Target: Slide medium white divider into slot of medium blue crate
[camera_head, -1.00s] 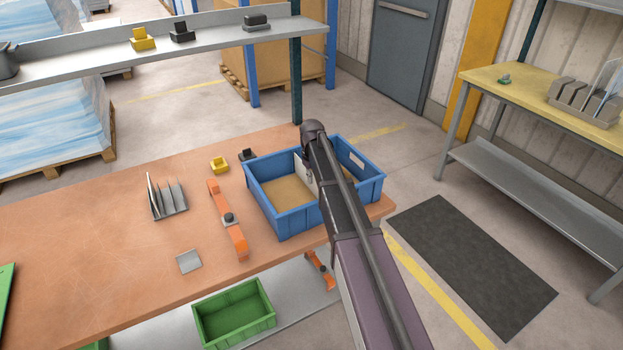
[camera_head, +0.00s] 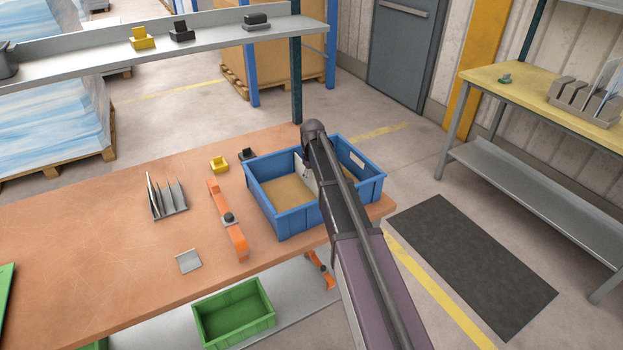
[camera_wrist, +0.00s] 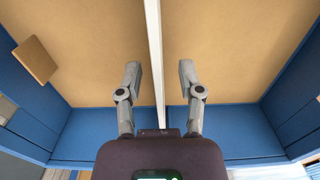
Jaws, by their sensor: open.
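The medium blue crate (camera_head: 283,222) stands on the orange-brown table, with a tan floor. The white divider (camera_head: 304,178) stands across its middle, partly hidden behind my arm. In the wrist view its thin top edge (camera_wrist: 154,50) runs from the top of the picture down to the near blue wall (camera_wrist: 238,132). My gripper (camera_wrist: 160,76) is open, one finger on each side of the divider, with visible gaps and neither touching it. The head view hides my fingers. I cannot tell how deep the divider sits in its slot.
A grey rack (camera_head: 170,208) of thin plates, an orange clamp-like tool (camera_head: 229,222), a yellow block (camera_head: 219,165) and a small grey plate (camera_head: 188,261) lie left of the crate. A shelf (camera_head: 220,48) crosses behind the table. A green crate (camera_head: 235,315) sits below.

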